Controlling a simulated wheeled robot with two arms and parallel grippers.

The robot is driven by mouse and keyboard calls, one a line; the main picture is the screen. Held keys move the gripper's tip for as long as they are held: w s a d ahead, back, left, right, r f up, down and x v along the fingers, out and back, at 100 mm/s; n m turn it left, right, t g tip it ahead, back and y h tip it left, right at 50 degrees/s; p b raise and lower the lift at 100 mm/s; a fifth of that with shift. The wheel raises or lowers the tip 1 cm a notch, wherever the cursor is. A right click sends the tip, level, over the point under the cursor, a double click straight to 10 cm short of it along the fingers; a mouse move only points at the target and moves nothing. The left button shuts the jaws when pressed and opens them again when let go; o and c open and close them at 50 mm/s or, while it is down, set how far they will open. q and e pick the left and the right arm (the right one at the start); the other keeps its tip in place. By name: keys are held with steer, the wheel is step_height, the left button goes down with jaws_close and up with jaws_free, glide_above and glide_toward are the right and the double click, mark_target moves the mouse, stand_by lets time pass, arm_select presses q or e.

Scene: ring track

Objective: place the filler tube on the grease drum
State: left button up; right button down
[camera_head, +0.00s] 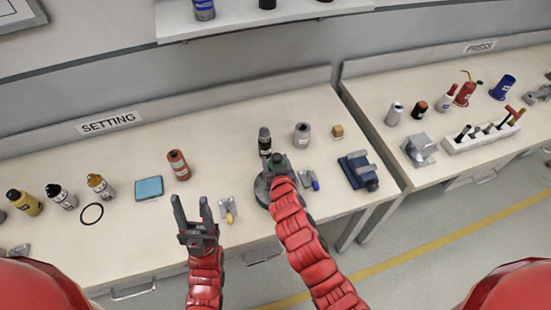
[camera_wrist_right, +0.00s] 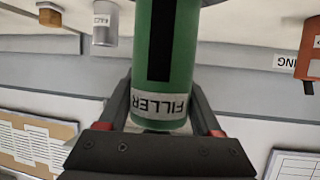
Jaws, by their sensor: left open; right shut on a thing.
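My right gripper (camera_head: 279,164) is shut on the green filler tube (camera_wrist_right: 165,60). The tube has a black stripe, and its FILLER label reads upside down in the right wrist view. A dark round thing (camera_head: 261,188), which may be the grease drum, stands on the SETTING bench directly below and beside the right gripper, partly hidden by the arm. The tube's far end meets a grey round edge at the top of the wrist view; I cannot tell if they touch. My left gripper (camera_head: 195,218) is open and empty over the bench's front edge.
A red-brown can (camera_head: 178,164) and a blue pad (camera_head: 149,188) lie left.

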steer(key=shift+f, duration=0.1)
steer(key=shift+c, duration=0.3)
jaws_free()
